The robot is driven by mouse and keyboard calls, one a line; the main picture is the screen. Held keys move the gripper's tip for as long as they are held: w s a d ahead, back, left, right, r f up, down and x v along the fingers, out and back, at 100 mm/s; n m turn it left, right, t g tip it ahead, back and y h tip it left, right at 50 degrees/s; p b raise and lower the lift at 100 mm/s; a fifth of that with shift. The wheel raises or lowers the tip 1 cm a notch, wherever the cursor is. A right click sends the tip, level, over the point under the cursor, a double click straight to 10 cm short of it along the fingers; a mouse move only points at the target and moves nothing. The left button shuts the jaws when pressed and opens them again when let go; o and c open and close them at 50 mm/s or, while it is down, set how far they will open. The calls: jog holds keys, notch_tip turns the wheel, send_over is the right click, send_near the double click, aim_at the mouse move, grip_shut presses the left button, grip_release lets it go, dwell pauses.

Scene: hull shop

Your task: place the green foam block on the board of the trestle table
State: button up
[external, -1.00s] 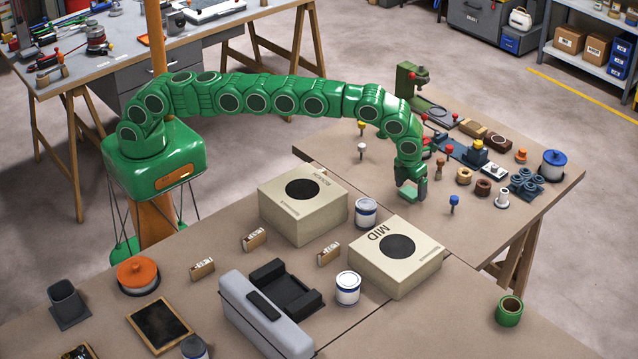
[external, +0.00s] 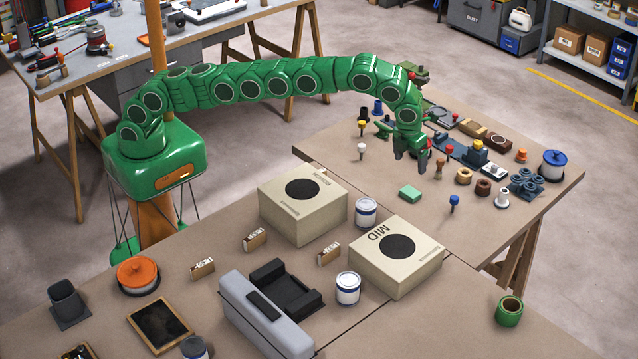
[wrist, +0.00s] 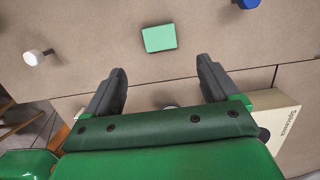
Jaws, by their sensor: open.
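The green foam block (external: 410,194) is a small pale green slab lying flat on the brown board of the trestle table (external: 345,160). It lies alone, with bare board around it. My gripper (external: 412,156) is open and empty above the board, up and behind the block in the external view. In the wrist view the block (wrist: 159,38) lies beyond the two dark fingers of my gripper (wrist: 165,85), apart from both. Nothing hides the block in either view.
A blue-topped peg (external: 454,202) stands to the right of the block and a white-topped peg (external: 362,150) to the left. Several rings, clamps and a blue-lidded tin (external: 553,164) crowd the right side. A box marked MID (external: 395,258) stands in front.

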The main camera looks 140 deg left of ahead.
jog(key=s+d+r+n, duration=0.1)
jog(key=d+r+n, duration=0.1)
jog(key=d+r, duration=0.5)
jog(key=s+d+r+n, duration=0.15)
jog(key=d+r, duration=0.35)
jog(key=d, duration=0.5)
jog(key=s+d+r+n+h, duration=0.1)
jog(key=s+d+r+n, duration=0.25)
jog(key=s+d, duration=0.4)
jog(key=s+d+r+n, duration=0.2)
jog(key=s+d+r, duration=0.25)
jog(key=d, duration=0.55)
jog(key=s+d+r+n+g, duration=0.1)
jog(key=s+d+n, duration=0.1)
jog(key=s+d, duration=0.55)
jog(key=s+d+n, duration=0.2)
jog(key=s+d, duration=0.3)
jog(key=s, duration=0.5)
jog(key=s+d+f+n, duration=0.2)
jog(key=s+d, duration=0.1)
jog(key=s, duration=0.7)
jog(key=s+d+f+n, duration=0.3)
jog(key=s, duration=0.7)
jog(key=shift+g+h, duration=0.4)
